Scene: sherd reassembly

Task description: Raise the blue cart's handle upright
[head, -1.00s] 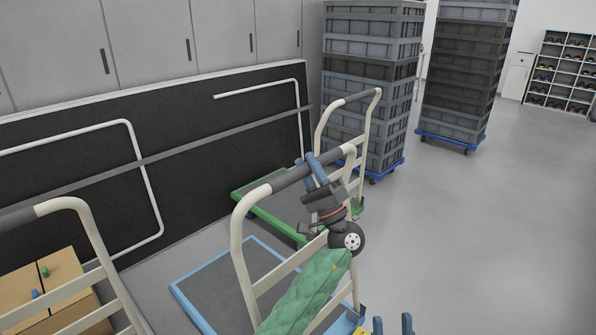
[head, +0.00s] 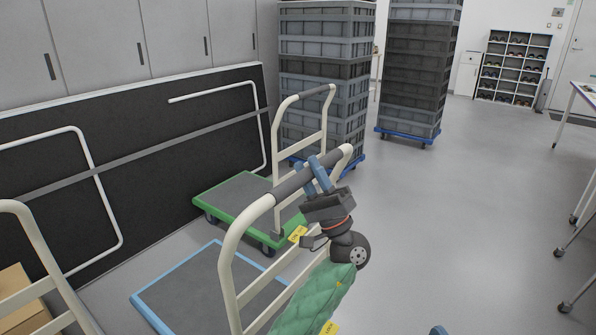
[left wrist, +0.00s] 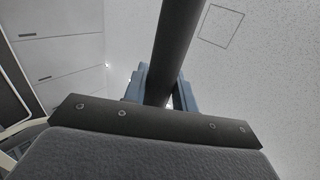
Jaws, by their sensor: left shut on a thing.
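The blue cart has a grey deck with a blue rim (head: 150,312) and a cream tubular handle (head: 229,270) with a dark grip across its top. The handle stands raised above the deck; I cannot tell its exact angle. My left gripper (head: 319,174) has its blue fingers shut around the grip, right of its middle. In the left wrist view the dark grip (left wrist: 175,45) runs between the fingers. My left arm hides part of the handle's lower right side. A blue fingertip of my right gripper (head: 438,330) shows at the bottom edge; the rest is out of frame.
A green cart (head: 225,208) with a raised handle stands just behind. Another cart's cream handle (head: 45,255) is at the left, near a cardboard box (head: 20,298). Grey crate stacks (head: 325,75) stand behind. Open floor (head: 450,220) lies to the right, with table legs (head: 578,265) at the edge.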

